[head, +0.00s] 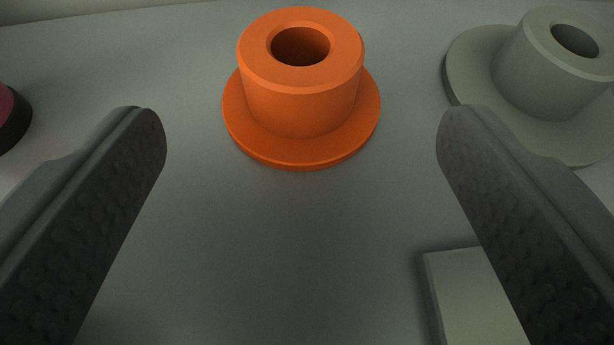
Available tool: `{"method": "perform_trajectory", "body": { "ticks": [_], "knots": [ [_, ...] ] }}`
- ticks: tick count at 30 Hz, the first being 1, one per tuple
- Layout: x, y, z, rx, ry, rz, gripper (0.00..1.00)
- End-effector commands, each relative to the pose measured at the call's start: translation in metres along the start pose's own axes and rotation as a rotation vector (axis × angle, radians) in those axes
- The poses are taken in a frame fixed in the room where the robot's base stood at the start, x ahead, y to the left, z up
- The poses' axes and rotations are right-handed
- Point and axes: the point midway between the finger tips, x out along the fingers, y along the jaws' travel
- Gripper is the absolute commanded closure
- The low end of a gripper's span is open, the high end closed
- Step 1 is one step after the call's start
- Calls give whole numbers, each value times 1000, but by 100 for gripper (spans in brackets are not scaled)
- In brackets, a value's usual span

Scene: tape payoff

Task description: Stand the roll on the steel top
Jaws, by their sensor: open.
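My gripper (300,125) is open, with one dark textured finger on each side of the picture and nothing between its pads. An orange flanged hub (300,110) stands upright on a grey surface (260,240), beyond and between the fingertips. It has a round hole in its top and does not appear to touch the fingers. A dark red and black round object (12,118) is cut off at the left edge; I cannot tell whether it is the roll. I cannot tell whether the grey surface is the steel top.
A grey-green flanged hub (548,70) stands at the upper right, beyond the right finger. A pale flat block (468,295) lies at the lower right, partly hidden by that finger.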

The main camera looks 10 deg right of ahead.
Motion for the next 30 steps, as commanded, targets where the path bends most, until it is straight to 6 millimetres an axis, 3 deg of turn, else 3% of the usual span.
{"method": "perform_trajectory", "body": {
  "ticks": [3,10,30],
  "knots": [
    [-21,-1,-2,1,2,-2,25],
    [-43,-1,-4,4,6,-3,25],
    [-47,0,-4,6,8,-1,25]
  ]
}}
